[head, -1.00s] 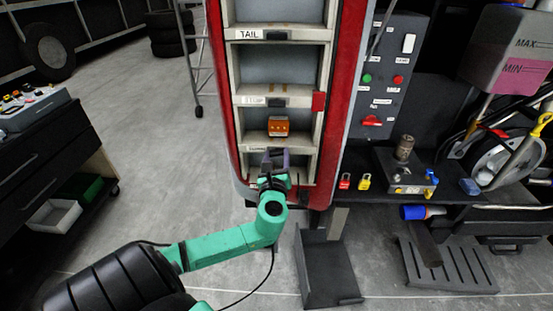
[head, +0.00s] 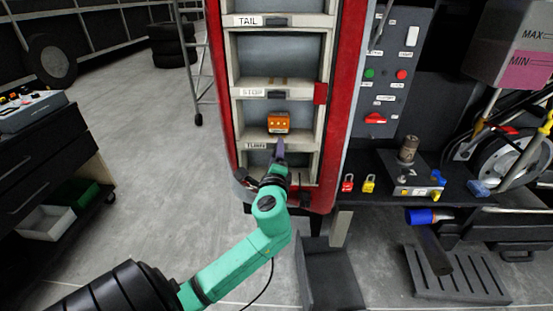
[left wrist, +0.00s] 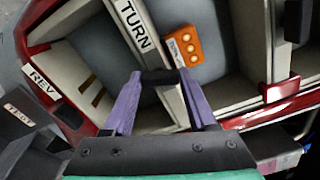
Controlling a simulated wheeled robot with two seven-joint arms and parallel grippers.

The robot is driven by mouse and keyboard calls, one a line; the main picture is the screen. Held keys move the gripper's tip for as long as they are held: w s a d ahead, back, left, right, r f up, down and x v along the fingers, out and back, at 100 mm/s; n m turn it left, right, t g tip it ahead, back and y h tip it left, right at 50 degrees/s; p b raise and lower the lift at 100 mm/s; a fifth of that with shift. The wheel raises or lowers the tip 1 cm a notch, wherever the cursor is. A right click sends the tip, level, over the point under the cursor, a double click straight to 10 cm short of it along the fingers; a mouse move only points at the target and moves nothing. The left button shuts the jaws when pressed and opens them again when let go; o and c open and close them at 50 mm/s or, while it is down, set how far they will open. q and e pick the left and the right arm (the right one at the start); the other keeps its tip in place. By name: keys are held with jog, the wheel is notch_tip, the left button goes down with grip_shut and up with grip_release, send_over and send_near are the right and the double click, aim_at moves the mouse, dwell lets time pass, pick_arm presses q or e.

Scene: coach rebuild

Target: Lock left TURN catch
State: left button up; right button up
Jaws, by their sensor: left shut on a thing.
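The red-framed rack (head: 226,110) has shelf bars labelled TAIL, STOP and TURN. My left gripper (head: 279,148) is at the middle of the TURN bar. In the left wrist view its purple fingers (left wrist: 160,82) stand either side of the black TURN catch (left wrist: 160,76) and are shut on it. In the head view the gripper hides that catch. I cannot tell whether it is locked. My right gripper is not in view.
An orange lamp block (head: 278,122) sits in the bay just above the TURN bar. Black catches show on the TAIL bar (head: 277,21) and STOP bar (head: 277,94). A red tab (head: 320,93) sticks out at the right frame. A bench with padlocks (head: 369,184) is to the right.

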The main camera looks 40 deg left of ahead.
pick_arm(q)
jog(key=shift+n+b, duration=0.95)
jog(key=shift+n, duration=1.05)
jog(key=o, duration=1.4)
jog(key=shift+c, duration=0.2)
jog(key=b+v, duration=0.3)
jog(key=v, duration=1.1)
jog(key=shift+s+d, duration=0.2)
